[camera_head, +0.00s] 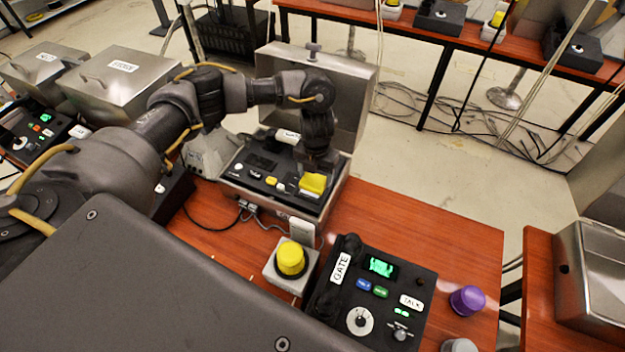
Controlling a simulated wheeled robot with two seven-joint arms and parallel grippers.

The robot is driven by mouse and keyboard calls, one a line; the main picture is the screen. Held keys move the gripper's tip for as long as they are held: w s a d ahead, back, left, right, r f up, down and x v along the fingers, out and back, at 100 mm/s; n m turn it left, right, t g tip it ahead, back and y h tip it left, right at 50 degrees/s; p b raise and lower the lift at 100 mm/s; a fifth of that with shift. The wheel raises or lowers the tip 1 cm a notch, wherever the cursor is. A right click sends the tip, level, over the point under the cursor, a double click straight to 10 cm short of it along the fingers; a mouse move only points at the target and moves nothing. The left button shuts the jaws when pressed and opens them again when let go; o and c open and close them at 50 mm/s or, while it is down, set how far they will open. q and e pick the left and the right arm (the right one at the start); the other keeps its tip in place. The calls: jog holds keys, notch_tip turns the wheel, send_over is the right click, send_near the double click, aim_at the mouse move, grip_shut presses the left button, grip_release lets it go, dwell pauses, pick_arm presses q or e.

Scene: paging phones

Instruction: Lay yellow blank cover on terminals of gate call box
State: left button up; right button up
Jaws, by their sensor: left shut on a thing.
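My left arm reaches in from the left, and its gripper (316,167) points down into the open metal case (318,208). It is shut on the yellow blank cover (313,184), a small yellow piece at the right end of the black panel inside the case. Whether the cover touches the panel is unclear, and the terminals under it are hidden. A black console labelled GATE (340,267), with a lit green display, stands nearer on the table. My right gripper is not in view.
The case's raised lid (345,88) stands behind my gripper. A yellow button (291,259) on a pale base and a purple knob (467,300) flank the GATE console. Shut metal cases (120,85) stand at left. The red table (400,220) is bare right of the open case.

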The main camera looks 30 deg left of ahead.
aim_at(313, 181)
pick_arm(q)
jog(key=shift+w+a+f, duration=0.15)
jog(key=shift+a+f, duration=0.15)
jog(key=shift+f, duration=0.25)
jog(key=shift+w+a+f, duration=0.25)
jog(key=shift+w+f, duration=0.05)
jog(key=shift+f, duration=0.05)
notch_tip(313, 181, down, 3)
jog(key=shift+a, duration=0.1)
jog(key=shift+f, duration=0.2)
jog(key=shift+f+b, duration=0.15)
jog(key=shift+b, duration=0.25)
jog(key=o, duration=1)
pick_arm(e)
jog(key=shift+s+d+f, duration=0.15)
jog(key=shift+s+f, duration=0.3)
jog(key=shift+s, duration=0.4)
